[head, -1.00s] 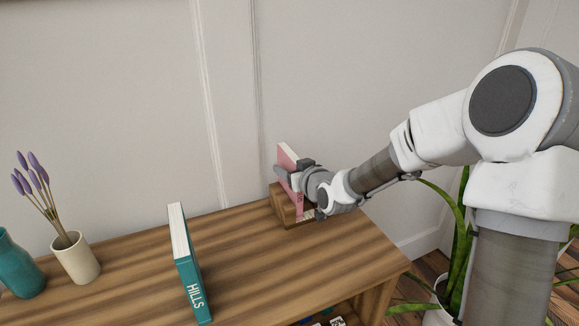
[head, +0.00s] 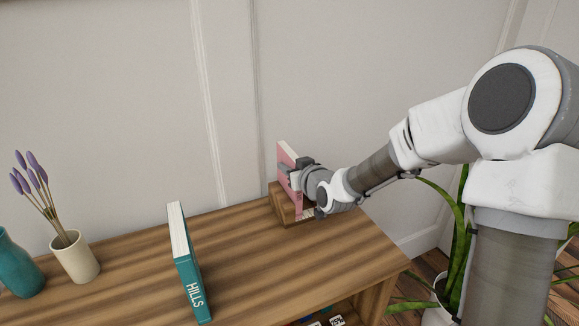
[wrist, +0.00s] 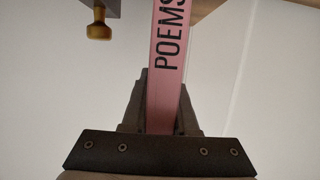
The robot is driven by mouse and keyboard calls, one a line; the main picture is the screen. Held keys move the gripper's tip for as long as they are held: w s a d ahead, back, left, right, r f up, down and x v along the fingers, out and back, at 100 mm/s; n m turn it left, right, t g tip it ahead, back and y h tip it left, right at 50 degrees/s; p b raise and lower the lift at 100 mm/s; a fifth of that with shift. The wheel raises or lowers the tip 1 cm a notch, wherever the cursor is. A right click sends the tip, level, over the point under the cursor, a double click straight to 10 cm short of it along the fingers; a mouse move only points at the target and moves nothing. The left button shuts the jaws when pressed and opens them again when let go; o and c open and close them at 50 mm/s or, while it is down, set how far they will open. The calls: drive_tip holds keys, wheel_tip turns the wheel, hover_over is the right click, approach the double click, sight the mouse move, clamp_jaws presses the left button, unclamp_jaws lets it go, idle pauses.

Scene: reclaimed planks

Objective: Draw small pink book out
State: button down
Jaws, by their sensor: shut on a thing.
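The small pink book (head: 286,157) stands upright in a small wooden holder (head: 279,206) at the far right end of the shelf top. In the wrist view the spine of the pink book (wrist: 168,60) reads "POEMS". My gripper (head: 290,178) is shut on the book, with one finger on each side of it. In the wrist view my gripper (wrist: 162,110) has the book between its fingers. The lower part of the book is partly hidden by the holder and my wrist.
A teal book (head: 190,270) marked "HILLS" stands alone on the wooden top (head: 255,250). A cream vase (head: 76,258) with purple flowers and a teal vase (head: 18,270) stand at the left. A potted plant (head: 458,225) is at the right. The wall is close behind.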

drive_tip(key=shift+r, duration=0.3)
drive_tip(key=shift+s+d, duration=0.15)
drive_tip(key=shift+s, duration=0.15)
drive_tip(key=s+d+b, duration=0.1)
drive_tip(key=s+d, duration=0.4)
drive_tip(key=s, duration=0.8)
drive_tip(key=shift+d+b, duration=0.2)
drive_tip(key=shift+b, duration=0.1)
